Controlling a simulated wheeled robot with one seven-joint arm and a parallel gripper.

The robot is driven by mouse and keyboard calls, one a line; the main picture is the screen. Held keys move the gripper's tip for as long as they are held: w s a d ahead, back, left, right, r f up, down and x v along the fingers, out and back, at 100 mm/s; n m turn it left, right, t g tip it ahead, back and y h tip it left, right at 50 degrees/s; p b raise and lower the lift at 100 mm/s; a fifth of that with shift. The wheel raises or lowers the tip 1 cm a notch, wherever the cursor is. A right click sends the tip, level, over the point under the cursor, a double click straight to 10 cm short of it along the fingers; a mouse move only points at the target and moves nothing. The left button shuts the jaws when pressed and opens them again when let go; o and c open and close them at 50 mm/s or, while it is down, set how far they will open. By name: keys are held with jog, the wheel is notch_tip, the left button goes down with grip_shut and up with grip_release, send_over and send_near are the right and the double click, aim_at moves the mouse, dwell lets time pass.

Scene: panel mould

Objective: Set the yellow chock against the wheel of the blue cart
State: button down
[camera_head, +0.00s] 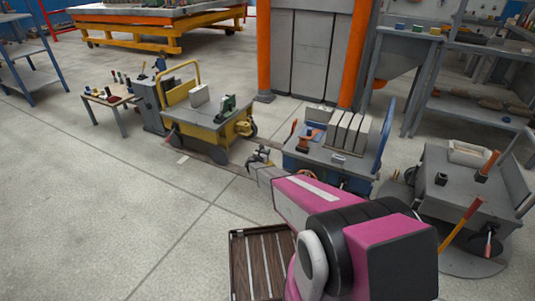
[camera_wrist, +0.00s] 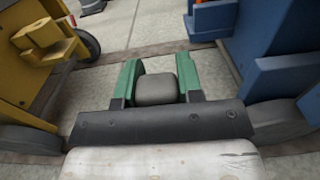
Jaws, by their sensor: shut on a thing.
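My gripper (camera_wrist: 157,85), with green fingers, is shut on a grey rounded block (camera_wrist: 156,91). I see no yellow on this block and cannot tell that it is the chock. The blue cart (camera_head: 300,160) stands just right of my gripper in the head view. It also fills the right of the wrist view (camera_wrist: 262,75). A dark wheel (camera_wrist: 282,122) shows low under it, apart from the held block. No separate yellow chock can be made out. In the head view my gripper (camera_head: 258,156) hangs between the blue cart and the yellow cart.
The yellow cart (camera_head: 243,128) stands left of my gripper; its side and a wheel (camera_wrist: 83,40) show close by in the wrist view. The gap between the carts is narrow. A grey cart (camera_head: 455,197) stands at the right. Open floor lies at the front left.

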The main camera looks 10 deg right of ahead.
notch_tip(320, 180, down, 12)
jog(key=w, duration=0.2)
jog(key=shift+d+f, duration=0.25)
jog(key=shift+d, duration=0.15)
dwell(0.5)
jog(key=shift+w+f, duration=0.1)
jog(key=shift+f, duration=0.5)
dwell(0.4)
jog(key=c, duration=0.7)
grip_release()
